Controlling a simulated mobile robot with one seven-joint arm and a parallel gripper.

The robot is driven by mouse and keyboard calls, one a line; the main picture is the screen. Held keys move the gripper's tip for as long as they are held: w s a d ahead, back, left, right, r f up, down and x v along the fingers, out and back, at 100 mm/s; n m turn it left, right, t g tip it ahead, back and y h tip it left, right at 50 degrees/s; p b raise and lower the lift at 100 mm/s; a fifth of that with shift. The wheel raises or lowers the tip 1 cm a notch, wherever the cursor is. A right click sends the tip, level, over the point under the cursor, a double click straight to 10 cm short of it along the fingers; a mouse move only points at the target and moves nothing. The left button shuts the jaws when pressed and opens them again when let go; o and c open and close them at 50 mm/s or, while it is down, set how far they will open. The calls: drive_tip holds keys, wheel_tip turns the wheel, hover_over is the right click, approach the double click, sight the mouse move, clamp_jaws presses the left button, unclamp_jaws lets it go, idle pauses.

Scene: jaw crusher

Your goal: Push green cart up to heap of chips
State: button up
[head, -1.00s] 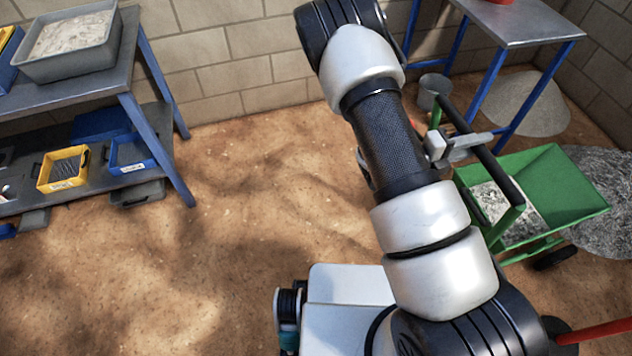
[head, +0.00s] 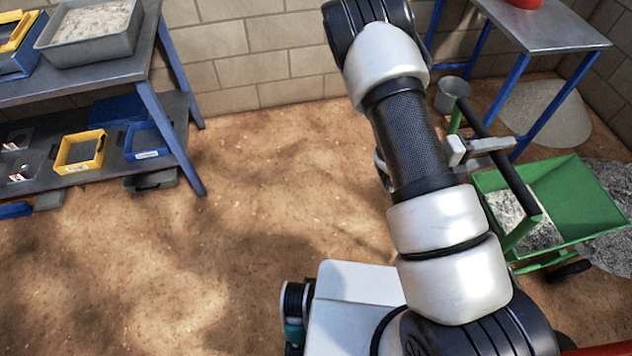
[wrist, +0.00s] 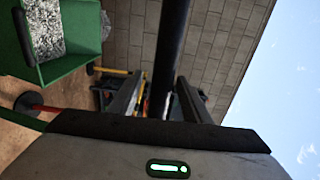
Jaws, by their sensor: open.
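The green cart (head: 577,205) stands at the right in the head view, with grey chips (head: 520,215) in its tray. The tray also shows at upper left in the wrist view (wrist: 75,65). A dark grey heap of chips (head: 612,182) lies behind and right of the cart, partly hidden by it; I cannot tell whether they touch. My gripper (head: 490,146) is at the cart's black handle bar (head: 500,165). In the wrist view my gripper (wrist: 158,100) has its fingers apart on either side of the bar (wrist: 172,45), with gaps showing.
A paler heap (head: 545,112) and a metal bucket (head: 452,92) lie near a blue-legged table (head: 540,28). A shelved bench (head: 150,75) with bins stands at the left. The sandy floor (head: 250,210) between is clear. Block walls close off the back.

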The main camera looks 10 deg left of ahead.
drive_tip(key=shift+r, duration=0.1)
drive_tip(key=shift+a, duration=0.2)
drive_tip(key=p+v, duration=0.2)
drive_tip(key=v, duration=0.9)
drive_tip(key=shift+a+p, duration=0.3)
drive_tip(key=shift+a, duration=0.05)
drive_tip(key=shift+s+r, duration=0.1)
